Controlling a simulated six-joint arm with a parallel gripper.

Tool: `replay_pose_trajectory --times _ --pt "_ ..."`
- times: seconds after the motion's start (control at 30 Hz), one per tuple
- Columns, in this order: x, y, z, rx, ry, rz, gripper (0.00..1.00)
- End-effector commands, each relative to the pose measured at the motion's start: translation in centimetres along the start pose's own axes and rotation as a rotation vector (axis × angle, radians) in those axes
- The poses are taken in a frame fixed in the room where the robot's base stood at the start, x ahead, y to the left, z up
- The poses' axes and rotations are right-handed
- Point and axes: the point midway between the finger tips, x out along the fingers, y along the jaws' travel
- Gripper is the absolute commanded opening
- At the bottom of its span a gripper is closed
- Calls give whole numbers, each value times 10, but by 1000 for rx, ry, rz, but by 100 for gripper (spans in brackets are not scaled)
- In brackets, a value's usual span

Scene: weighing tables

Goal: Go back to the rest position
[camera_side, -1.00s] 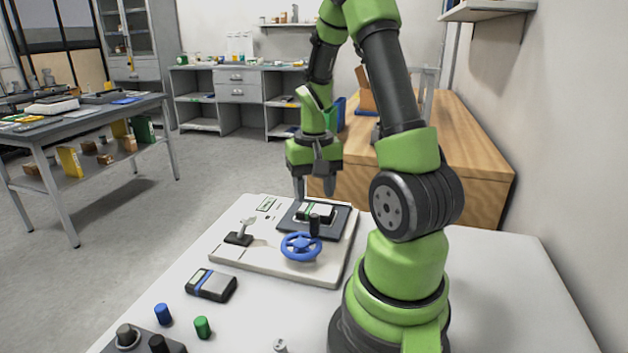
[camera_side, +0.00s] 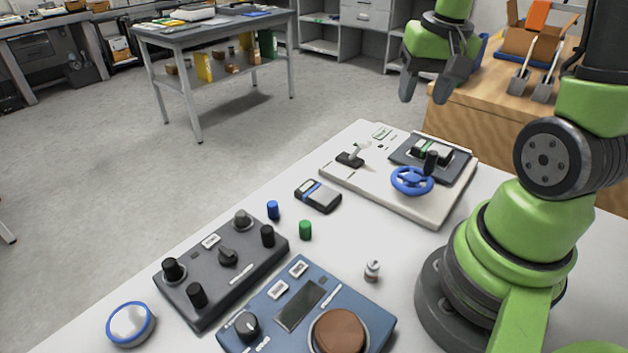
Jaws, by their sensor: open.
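My gripper (camera_side: 430,84) is at the top of the view, raised above the far end of the white table (camera_side: 360,265). Its two dark fingers are apart and point downward, with nothing between them. Below it, the white panel (camera_side: 455,206) carries a blue handwheel (camera_side: 412,181), a small lever (camera_side: 352,156) and a dark plate (camera_side: 405,153) with a small green, white and black item (camera_side: 432,150) on it. The gripper is clear of all of these. The upper part of my arm is cut off by the top edge.
A wooden desk (camera_side: 500,112) stands behind.

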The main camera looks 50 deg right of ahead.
Motion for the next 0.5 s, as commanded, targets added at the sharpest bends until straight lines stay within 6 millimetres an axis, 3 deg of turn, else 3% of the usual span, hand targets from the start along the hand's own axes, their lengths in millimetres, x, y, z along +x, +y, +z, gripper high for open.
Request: replay_pose_trajectory --times 0.1,0.2,0.4,0.5 --pt "-39 -38 29 -127 103 -97 49" --pt "-65 -59 58 -221 168 -191 49" --pt "-98 -75 113 -376 244 -372 49" --pt "-106 -76 130 -421 258 -433 49"
